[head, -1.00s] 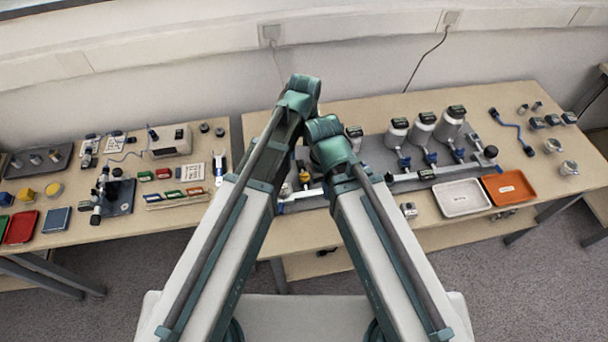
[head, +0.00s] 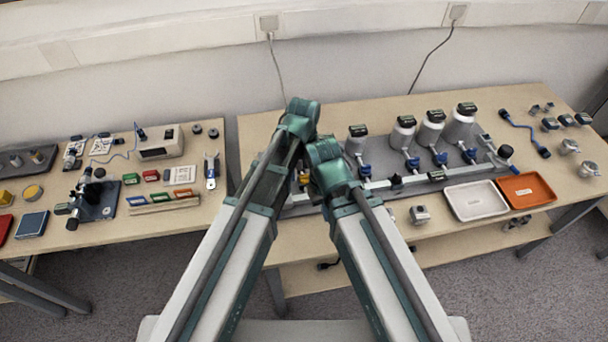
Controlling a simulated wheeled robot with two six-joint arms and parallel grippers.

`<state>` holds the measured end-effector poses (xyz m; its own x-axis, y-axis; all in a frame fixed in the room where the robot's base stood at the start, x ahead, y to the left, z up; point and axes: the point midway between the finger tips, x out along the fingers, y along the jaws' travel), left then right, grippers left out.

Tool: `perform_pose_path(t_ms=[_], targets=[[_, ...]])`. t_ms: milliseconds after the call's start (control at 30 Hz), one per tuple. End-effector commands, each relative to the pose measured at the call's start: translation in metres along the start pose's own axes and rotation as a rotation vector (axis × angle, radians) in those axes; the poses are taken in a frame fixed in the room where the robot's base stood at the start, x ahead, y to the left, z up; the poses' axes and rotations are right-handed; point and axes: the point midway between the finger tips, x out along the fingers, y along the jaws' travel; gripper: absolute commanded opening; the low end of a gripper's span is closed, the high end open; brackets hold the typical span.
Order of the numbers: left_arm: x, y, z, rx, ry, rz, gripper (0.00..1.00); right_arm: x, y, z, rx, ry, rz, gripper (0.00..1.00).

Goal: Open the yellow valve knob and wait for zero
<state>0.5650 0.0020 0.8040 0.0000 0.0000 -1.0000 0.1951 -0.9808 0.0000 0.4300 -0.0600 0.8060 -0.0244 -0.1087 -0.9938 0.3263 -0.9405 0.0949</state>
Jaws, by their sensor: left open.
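A small patch of yellow (head: 304,179), seemingly the yellow valve knob, shows in the narrow gap between my arms, over the left end of the grey rig plate (head: 376,150). Its shape and turn are mostly hidden. My left gripper (head: 299,168) is open, small and partly covered by my arm links, close to the yellow patch; contact cannot be told. My right gripper is hidden behind its own arm. White canisters with dark display heads (head: 403,130) stand on the plate, with blue valves (head: 412,163) before them on a pipe. The display readings are too small to read.
A white tray (head: 476,212) and an orange tray (head: 540,194) lie at the right table's front. A small metal block (head: 419,215) sits left of them. A gap separates the tables.

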Motion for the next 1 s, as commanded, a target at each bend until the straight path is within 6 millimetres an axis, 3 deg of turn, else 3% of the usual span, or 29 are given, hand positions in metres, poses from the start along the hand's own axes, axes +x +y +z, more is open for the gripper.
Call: perform_pose_path(t_ms=[100, 400, 500, 1000], targets=[[-0.0007, 0.0, 0.0, 0.0, 0.0, 0.0, 0.68, -0.0007, 0.0001, 0.0, 0.0, 0.0, 0.0, 0.0], [-0.0006, 0.0, 0.0, 0.0, 0.0, 0.0, 0.14, -0.0006, 0.0001, 0.0, 0.0, 0.0, 0.0, 0.0], [-0.0006, 0.0, 0.0001, 0.0, 0.0, 0.0, 0.0, -0.0006, 0.0001, 0.0, 0.0, 0.0, 0.0, 0.0], [-0.0006, 0.0, 0.0001, 0.117, 0.0, 0.0, 0.0, -0.0005, 0.0, 0.0, 0.0, 0.0, 0.0, 0.0]])
